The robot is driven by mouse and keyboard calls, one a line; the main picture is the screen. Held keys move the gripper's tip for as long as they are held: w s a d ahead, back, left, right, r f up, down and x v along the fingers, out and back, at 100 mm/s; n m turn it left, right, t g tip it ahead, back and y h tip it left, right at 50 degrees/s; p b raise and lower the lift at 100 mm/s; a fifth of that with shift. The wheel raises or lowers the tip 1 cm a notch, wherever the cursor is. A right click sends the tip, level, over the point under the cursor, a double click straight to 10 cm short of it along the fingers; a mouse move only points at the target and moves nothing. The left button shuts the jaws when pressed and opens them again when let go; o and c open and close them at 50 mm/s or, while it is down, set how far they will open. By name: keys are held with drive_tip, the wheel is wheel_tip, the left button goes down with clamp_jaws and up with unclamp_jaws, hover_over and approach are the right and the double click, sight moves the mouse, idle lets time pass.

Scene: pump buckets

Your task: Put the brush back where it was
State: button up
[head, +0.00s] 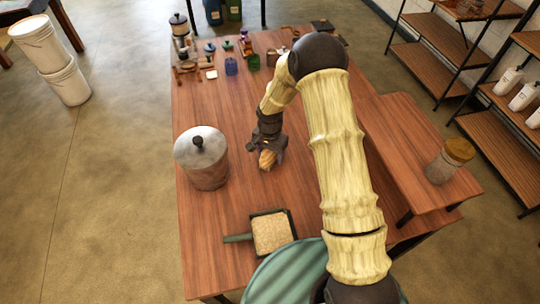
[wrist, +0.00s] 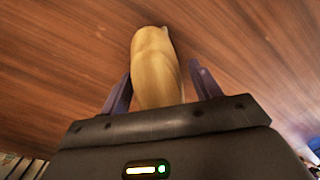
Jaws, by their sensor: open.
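A tan, rounded object, which looks like the brush (head: 267,160), is at the middle of the wooden table (head: 222,110). The wrist view shows its smooth, pale body (wrist: 154,62) between the two fingers. My gripper (head: 268,149) reaches down over it in the head view. In the wrist view my gripper (wrist: 160,72) is open, with one dark finger on each side and a gap at least on the right. The bristles cannot be made out, and my gripper hides part of the object. Whether it touches the tabletop is unclear.
A lidded metal canister (head: 203,168) stands left of my gripper. A dustpan-like tray (head: 252,217) of tan grains lies nearer. Small items crowd the far end, including a blue cup (head: 231,67). A cork-lidded jar (head: 443,168) stands on the right bench. Wood between canister and tray is clear.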

wheel_tip(320, 180, up, 11)
drive_tip(key=shift+f+b, duration=0.1)
drive_tip(key=shift+b, duration=0.6)
drive_tip(key=s+d+r+n+t, duration=0.1)
drive_tip(key=s+d+r+n, duration=0.2)
drive_tip(key=s, duration=0.7)
drive_tip(key=s+d+r+n+t, duration=0.1)
drive_tip(key=s+d+r+n, duration=0.2)
drive_tip(key=s+d+r, duration=0.4)
drive_tip(key=s+d, duration=0.1)
drive_tip(key=s, duration=0.2)
drive_tip(key=shift+s+d+n+t, duration=0.2)
drive_tip(key=shift+d+n+t, duration=0.1)
drive_tip(key=shift+d+n, duration=0.1)
